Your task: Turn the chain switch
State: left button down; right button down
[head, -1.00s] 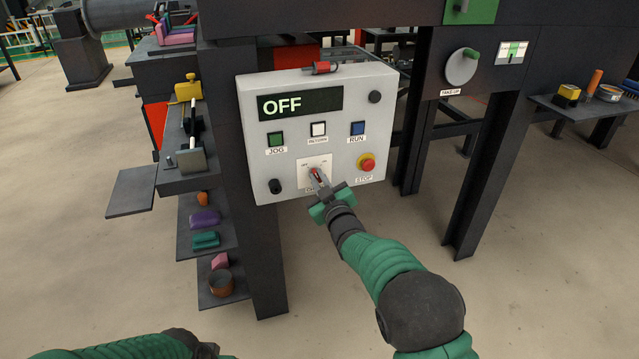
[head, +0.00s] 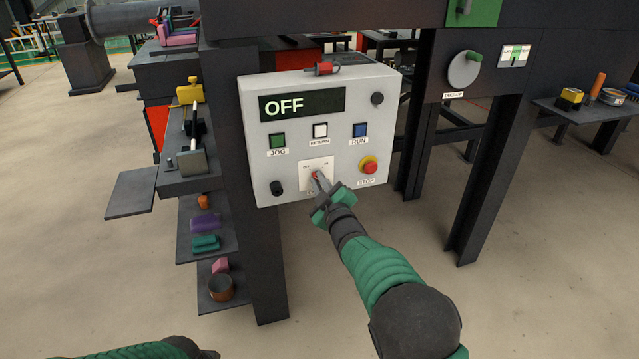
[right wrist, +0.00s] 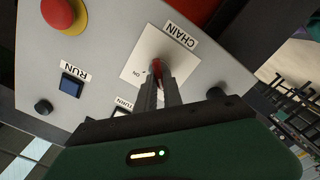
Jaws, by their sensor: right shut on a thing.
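The chain switch is a small red knob (right wrist: 156,68) on a white plate (head: 306,168) low on the grey control box. In the right wrist view the plate (right wrist: 152,48) carries the label CHAIN and an ON mark. My right gripper (head: 317,175) reaches the knob from the lower right. In the wrist view its two fingers (right wrist: 157,78) are closed around the knob, hiding part of it. The display (head: 302,104) reads OFF. Only part of my left arm shows at the bottom left; its gripper is out of view.
Around the switch are a red STOP button (head: 368,164), a blue RUN button (head: 360,130), a white RETURN button (head: 320,130), a green JOG button (head: 277,140) and a black knob (head: 276,188). A dark post (head: 258,250) and loaded shelves (head: 215,250) stand left.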

jog(key=shift+f, duration=0.5)
jog(key=c, duration=1.5)
grip_release()
jog(key=shift+w, duration=0.1)
jog(key=shift+r, duration=0.15)
jog(key=shift+r, duration=0.1)
jog(key=p+v, duration=0.2)
jog(key=v, duration=1.5)
jog(key=shift+w, duration=0.1)
